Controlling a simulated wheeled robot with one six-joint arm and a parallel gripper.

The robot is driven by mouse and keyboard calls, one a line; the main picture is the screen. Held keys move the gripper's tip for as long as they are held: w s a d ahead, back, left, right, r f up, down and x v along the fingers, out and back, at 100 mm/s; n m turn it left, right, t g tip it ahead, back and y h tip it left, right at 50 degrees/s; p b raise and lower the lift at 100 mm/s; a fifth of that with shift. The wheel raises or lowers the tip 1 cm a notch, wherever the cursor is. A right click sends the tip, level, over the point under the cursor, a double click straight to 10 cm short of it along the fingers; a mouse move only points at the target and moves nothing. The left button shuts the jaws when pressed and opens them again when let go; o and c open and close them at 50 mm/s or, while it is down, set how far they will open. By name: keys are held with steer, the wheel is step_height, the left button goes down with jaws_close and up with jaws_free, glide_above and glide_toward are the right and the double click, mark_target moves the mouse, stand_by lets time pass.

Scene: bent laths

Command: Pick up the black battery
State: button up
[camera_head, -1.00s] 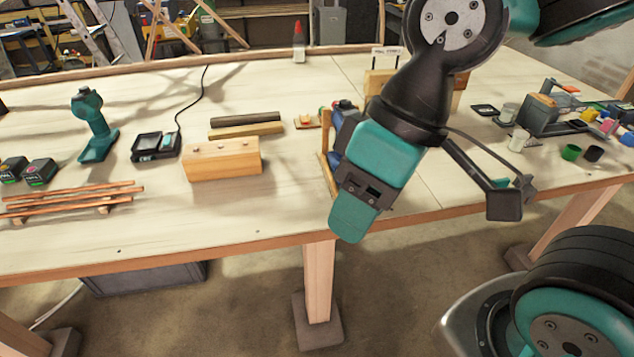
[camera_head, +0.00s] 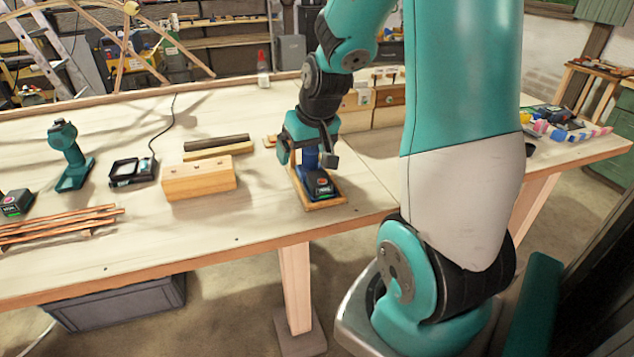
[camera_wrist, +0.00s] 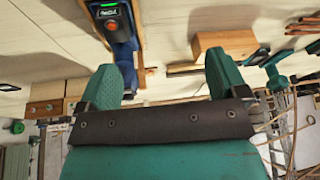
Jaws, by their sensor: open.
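A black battery (camera_head: 319,184) with a small green strip sits on the foot of a blue tool (camera_head: 309,157) at the table's front middle. The tool stands on a wooden board (camera_head: 328,203). The battery also shows at the top of the wrist view (camera_wrist: 110,14), beyond the left finger. Another black battery (camera_head: 15,203) lies at the far left. My gripper (camera_head: 307,152) is open at the upper part of the blue tool, behind the battery. In the wrist view, my gripper (camera_wrist: 165,76) has its fingers wide apart with nothing held. Whether a finger touches the tool is unclear.
A wooden block (camera_head: 199,181), dark charger (camera_head: 133,172) and teal tool (camera_head: 70,155) stand to the left. Copper-coloured rods (camera_head: 60,224) lie near the front edge. Wooden blocks (camera_head: 387,98) stand behind to the right. Bare tabletop (camera_head: 230,235) lies in front of the wooden block.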

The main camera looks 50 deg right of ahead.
steer(key=m+h, duration=0.2)
glide_toward(323, 181)
steer(key=x, duration=0.1)
steer(key=p+x, duration=0.1)
steer(key=x, duration=0.1)
steer(key=p+x, duration=0.1)
steer(key=shift+s+f, duration=0.3)
steer(key=shift+f, duration=0.1)
steer(key=shift+w+p+x, duration=0.15)
steer(key=shift+p+x, duration=0.5)
steer(key=shift+x, duration=0.95)
steer(key=shift+w+p+x, duration=0.1)
steer(key=shift+p+x, duration=0.5)
steer(key=shift+x, duration=1.05)
steer(key=shift+r, duration=0.15)
steer(key=c, duration=1.3)
steer(key=shift+r, duration=0.15)
